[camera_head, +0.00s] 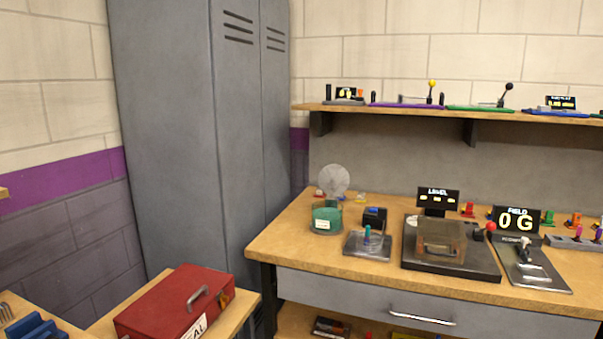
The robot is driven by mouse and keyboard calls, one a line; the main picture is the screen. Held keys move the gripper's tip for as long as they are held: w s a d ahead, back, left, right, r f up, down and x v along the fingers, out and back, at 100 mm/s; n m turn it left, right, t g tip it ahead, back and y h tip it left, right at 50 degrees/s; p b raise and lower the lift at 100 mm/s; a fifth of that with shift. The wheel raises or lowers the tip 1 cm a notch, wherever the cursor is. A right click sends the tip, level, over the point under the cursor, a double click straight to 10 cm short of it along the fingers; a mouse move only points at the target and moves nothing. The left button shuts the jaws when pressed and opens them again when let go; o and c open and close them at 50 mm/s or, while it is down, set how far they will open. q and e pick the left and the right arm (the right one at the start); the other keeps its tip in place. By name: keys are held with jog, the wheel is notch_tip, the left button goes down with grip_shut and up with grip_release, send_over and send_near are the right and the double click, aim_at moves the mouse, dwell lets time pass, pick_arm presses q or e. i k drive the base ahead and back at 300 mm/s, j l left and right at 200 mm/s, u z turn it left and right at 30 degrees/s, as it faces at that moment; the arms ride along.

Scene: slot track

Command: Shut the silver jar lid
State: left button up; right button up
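The silver jar lid (333,180) is a round grey disc. It stands upright, tilted open, at the back of a squat jar (326,217) with green contents and a pale label. The jar is at the left end of the wooden workbench (285,245). Neither of my grippers shows in the head view, so nothing of mine is seen near the jar or lid.
Right of the jar stand a small black device (374,217) on a grey plate and a dark base with a clear box (441,238). A red toolbox (176,302) is at lower left. A shelf (450,111) hangs above; a grey locker (190,130) stands behind left.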

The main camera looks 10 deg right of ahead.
aim_at(334, 180)
jog(key=l+u, duration=0.1)
jog(key=u, duration=1.1)
jog(key=l, duration=1.6)
jog(key=i+u, duration=0.05)
